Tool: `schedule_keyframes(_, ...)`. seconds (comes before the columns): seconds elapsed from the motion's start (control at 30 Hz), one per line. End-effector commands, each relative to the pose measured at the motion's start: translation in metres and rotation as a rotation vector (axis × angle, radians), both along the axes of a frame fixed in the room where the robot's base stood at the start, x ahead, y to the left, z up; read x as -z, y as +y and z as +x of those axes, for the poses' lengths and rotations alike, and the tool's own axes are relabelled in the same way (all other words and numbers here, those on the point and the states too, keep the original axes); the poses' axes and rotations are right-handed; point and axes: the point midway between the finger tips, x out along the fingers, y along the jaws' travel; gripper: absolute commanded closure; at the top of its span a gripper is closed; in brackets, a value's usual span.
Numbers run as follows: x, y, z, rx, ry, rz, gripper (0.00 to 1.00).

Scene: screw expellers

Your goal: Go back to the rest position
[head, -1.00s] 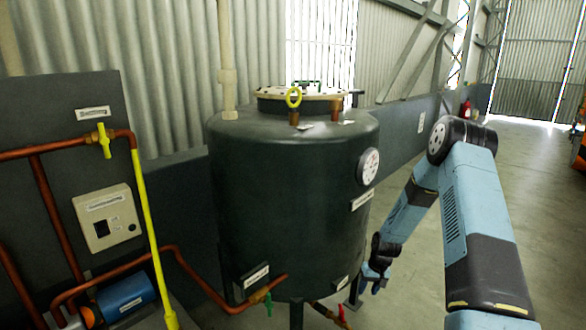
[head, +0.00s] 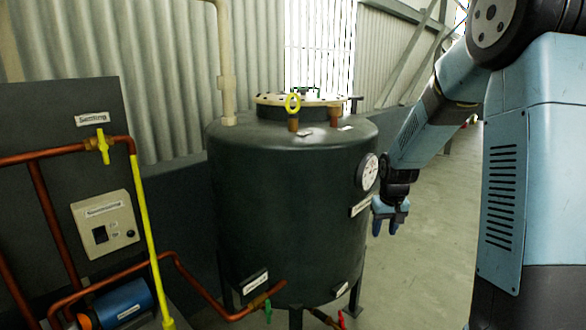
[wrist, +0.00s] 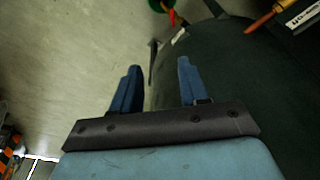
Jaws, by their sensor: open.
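My gripper (head: 388,222) hangs at the right side of the dark green tank (head: 290,190) in the head view, just below and right of its round gauge (head: 367,172). In the wrist view my gripper (wrist: 157,88) has its two blue fingers spread with nothing between them. The tank's dark wall (wrist: 235,85) fills the right of that view, close to the right finger. I cannot tell the exact gap between the gripper and the tank.
A green-handled valve (head: 267,310) and a red-handled valve (head: 341,318) sit low on the tank. Copper pipes (head: 38,190), a yellow pipe (head: 146,230) and a control box (head: 104,224) stand left. Open floor (head: 425,270) lies right of the tank.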

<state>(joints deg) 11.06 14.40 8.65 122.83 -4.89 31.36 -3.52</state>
Motion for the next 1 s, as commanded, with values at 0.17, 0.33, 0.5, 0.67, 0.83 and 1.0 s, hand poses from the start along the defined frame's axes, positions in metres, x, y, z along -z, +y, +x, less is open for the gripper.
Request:
schedule_keyframes(0.17,-0.049,0.006,-0.032,0.009,-0.042,-0.016,0.56)
schedule_keyframes(0.33,-0.088,0.011,-0.065,0.017,-0.076,-0.026,0.56)
schedule_keyframes(0.5,-0.122,0.016,-0.102,0.029,-0.112,-0.029,0.56)
schedule_keyframes(0.67,-0.148,0.020,-0.138,0.041,-0.145,-0.026,0.56)
schedule_keyframes(0.83,-0.170,0.024,-0.178,0.050,-0.181,-0.019,0.56)
schedule_keyframes(1.0,-0.186,0.027,-0.219,0.058,-0.217,-0.004,0.56)
